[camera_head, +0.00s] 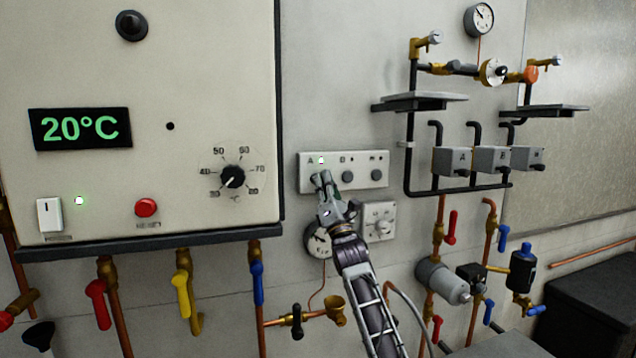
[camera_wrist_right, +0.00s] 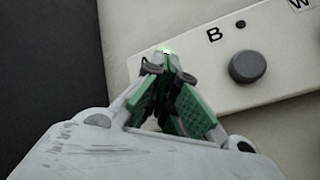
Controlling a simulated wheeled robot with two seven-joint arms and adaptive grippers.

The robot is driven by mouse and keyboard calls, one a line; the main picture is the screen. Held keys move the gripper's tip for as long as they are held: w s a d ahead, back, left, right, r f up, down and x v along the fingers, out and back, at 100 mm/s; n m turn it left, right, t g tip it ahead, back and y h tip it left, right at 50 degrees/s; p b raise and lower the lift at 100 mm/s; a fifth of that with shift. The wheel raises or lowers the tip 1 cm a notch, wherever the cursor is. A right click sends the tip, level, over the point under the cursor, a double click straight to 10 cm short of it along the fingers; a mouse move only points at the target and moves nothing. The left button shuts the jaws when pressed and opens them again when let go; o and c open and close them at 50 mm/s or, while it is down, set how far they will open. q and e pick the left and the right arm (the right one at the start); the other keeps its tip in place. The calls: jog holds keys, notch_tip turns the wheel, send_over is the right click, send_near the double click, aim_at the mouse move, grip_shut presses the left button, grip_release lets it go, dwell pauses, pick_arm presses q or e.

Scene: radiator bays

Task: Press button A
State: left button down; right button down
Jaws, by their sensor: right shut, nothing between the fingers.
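The white button panel (camera_head: 368,182) is on the wall right of the boiler, with labels A, B and a third that looks like W. Button A sits under the A label but is hidden behind my right gripper (camera_head: 322,180). A green light (camera_head: 321,160) glows beside the A label. My right gripper is shut and empty, its fingertips at or just in front of the A position; I cannot tell whether they touch. In the right wrist view the closed fingertips (camera_wrist_right: 169,62) lie over the panel, with button B (camera_wrist_right: 247,67) to their right. My left gripper is not in view.
The boiler (camera_head: 80,175) with its 20°C display, dial (camera_head: 233,177) and red reset button (camera_head: 146,207) fills the left. A thermostat box (camera_head: 380,220) and a round gauge (camera_head: 318,242) sit just below the panel. Pipes and valves (camera_head: 450,280) stand to the right.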

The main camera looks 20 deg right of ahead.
jog(key=shift+s+f, duration=0.1)
jog(key=shift+s, duration=0.15)
dwell(0.7)
dwell(0.3)
jog(key=s, duration=0.6)
dwell(0.6)
jog(key=shift+d, duration=0.1)
dwell(1.8)
